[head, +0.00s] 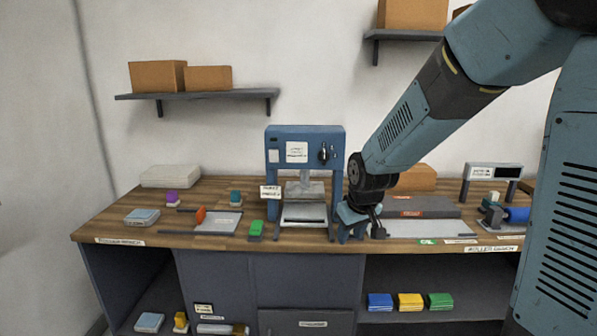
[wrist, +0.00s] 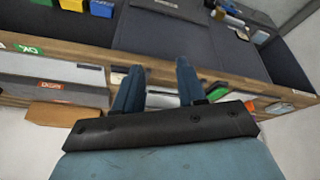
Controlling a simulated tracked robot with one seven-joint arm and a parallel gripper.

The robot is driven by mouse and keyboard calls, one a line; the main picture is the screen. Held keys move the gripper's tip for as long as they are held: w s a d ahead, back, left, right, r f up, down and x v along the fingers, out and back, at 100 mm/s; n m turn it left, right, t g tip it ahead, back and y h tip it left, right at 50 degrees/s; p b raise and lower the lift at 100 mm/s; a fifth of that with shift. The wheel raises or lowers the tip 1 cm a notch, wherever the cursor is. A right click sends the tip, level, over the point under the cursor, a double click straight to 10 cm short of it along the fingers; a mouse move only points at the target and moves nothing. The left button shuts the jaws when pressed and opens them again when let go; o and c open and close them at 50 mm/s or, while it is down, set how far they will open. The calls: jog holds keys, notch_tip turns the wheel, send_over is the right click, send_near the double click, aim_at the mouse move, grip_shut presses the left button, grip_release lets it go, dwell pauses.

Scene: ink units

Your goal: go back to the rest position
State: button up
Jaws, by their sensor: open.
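My gripper (head: 361,226) is at the front of the wooden bench, just right of the blue press (head: 305,142). In the wrist view my gripper (wrist: 158,72) shows two blue fingers spread apart with nothing between them. The bench's front edge (wrist: 160,68) shows behind the fingers. My arm reaches in from the upper right in the head view. I cannot tell whether the fingertips touch the bench.
Left of the press are a green block (head: 256,229), a grey plate (head: 217,222) and a purple item (head: 172,197). A blue roller (head: 517,215) stands at right. Colored stacks, including a yellow one (head: 410,301), lie on the lower shelf. A wall shelf (head: 197,96) holds boxes.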

jog(key=s+d+r+m, duration=0.1)
jog(key=s+d+r, duration=0.2)
jog(key=s+r, duration=0.2)
jog(key=s+d+r+m+t, duration=0.1)
jog(key=s+d+r, duration=0.3)
jog(key=s, duration=0.6)
jog(key=s+d+r+m+h, duration=0.1)
jog(key=s+d+r+m, duration=0.2)
jog(key=s+r, duration=0.2)
jog(key=shift+s+d+r+t, duration=0.2)
jog(key=shift+s+r+t, duration=0.1)
jog(key=shift+s, duration=0.9)
